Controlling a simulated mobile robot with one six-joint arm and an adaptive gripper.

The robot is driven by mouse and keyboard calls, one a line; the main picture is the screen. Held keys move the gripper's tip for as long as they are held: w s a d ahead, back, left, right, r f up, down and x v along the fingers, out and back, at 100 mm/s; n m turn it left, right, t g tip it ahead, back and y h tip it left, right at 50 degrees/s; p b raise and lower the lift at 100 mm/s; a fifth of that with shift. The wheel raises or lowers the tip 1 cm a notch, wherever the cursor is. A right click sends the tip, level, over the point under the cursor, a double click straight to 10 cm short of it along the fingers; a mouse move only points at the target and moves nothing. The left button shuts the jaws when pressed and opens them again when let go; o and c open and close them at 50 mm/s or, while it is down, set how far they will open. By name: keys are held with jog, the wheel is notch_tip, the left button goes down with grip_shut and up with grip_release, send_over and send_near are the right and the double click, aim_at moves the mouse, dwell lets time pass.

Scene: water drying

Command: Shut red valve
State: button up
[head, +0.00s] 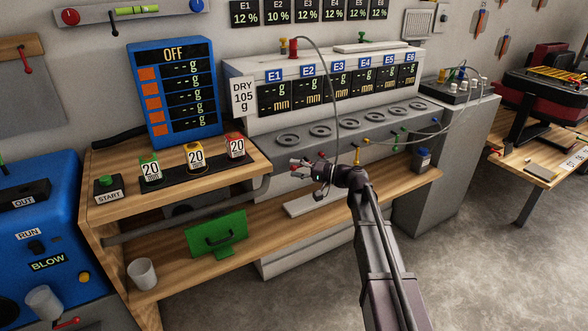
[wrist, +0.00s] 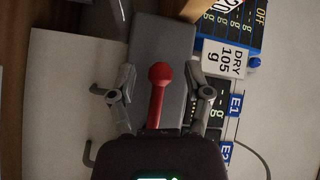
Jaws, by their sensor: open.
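A red lever with a round knob (wrist: 158,95) shows in the wrist view, standing between my two finger pads with a gap on each side. My gripper (wrist: 161,93) is open around it and holds nothing. A grey block (wrist: 160,45) lies behind the knob. In the head view my gripper (head: 303,176) is in front of the grey console's lower face, and I cannot clearly make out the red lever there. A yellow valve (head: 366,141) and a green valve (head: 396,139) are on the console to the right of my gripper.
The long grey console (head: 320,145) stands above a wooden shelf (head: 270,222). A dark hose (head: 337,100) hangs down across its front. A white cup (head: 142,273) stands on the shelf.

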jog(key=shift+w+a, duration=0.1)
jog(key=shift+a, duration=0.25)
grip_shut()
